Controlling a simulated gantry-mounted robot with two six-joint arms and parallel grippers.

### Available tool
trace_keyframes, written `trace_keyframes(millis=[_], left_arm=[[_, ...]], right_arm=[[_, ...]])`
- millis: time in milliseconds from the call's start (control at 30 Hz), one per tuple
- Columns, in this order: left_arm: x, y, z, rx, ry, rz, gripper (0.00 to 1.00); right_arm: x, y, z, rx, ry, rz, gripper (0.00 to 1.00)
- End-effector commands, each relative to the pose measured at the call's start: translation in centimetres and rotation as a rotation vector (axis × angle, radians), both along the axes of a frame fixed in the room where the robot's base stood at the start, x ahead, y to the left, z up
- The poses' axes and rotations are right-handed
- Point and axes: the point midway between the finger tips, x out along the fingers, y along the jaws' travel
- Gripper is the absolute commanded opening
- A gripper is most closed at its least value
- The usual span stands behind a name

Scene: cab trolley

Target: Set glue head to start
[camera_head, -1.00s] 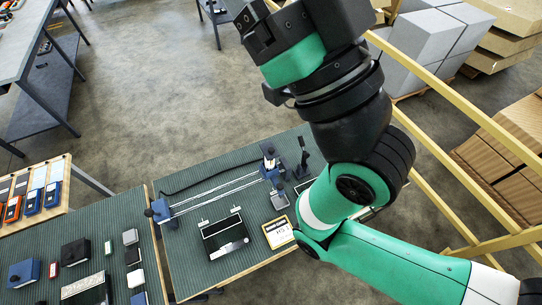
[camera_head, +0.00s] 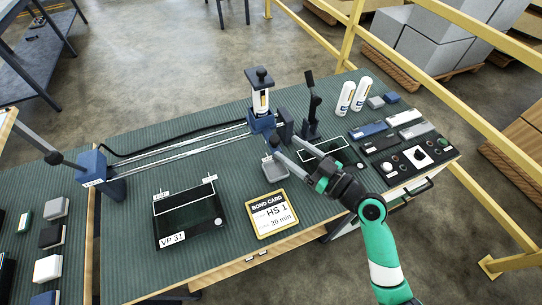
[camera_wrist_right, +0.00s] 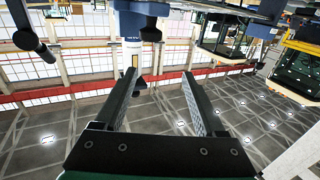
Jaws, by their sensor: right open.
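The glue head (camera_head: 262,118) is a blue carriage with a white bottle upright in it and a dark cap on top. It sits at the right end of two pale rails (camera_head: 185,150). A blue end block (camera_head: 92,170) stands at their left end. My right gripper (camera_head: 288,147) is open and empty, just in front and to the right of the carriage. Its two fingers also show apart in the right wrist view (camera_wrist_right: 160,90), with the glue head's blue column (camera_wrist_right: 131,25) beyond them. I cannot tell whether a finger touches the carriage. My left gripper is not in view.
A bond card (camera_head: 271,213), a black tray (camera_head: 188,208) and a small grey dish (camera_head: 274,170) lie in front of the rails. A black upright lever (camera_head: 312,105), two white bottles (camera_head: 346,98) and a control panel (camera_head: 408,158) stand to the right. A black cable runs behind the rails.

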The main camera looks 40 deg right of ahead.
Motion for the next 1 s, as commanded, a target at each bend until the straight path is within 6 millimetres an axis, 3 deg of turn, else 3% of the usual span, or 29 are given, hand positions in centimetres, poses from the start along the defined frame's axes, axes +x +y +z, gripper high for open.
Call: trace_keyframes(millis=[33, 100, 367, 467, 800, 1000], left_arm=[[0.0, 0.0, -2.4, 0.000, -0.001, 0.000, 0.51], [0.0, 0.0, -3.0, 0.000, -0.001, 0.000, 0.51], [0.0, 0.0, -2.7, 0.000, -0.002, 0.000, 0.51], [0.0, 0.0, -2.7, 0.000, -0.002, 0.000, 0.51], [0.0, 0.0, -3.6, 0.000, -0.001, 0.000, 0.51], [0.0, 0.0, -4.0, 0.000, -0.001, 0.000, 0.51]], right_arm=[[-0.5, -0.7, -3.1, 0.007, 0.012, -0.020, 0.72], [-0.9, -1.3, -4.0, 0.011, 0.019, -0.036, 0.72], [-0.5, -1.7, -3.6, 0.008, 0.017, -0.043, 0.72], [0.7, -1.6, -3.6, 0.008, 0.017, -0.041, 0.72], [8.1, -1.3, -3.6, 0.008, 0.015, -0.041, 0.72], [10.4, -1.3, -3.6, 0.008, 0.016, -0.043, 0.72]])
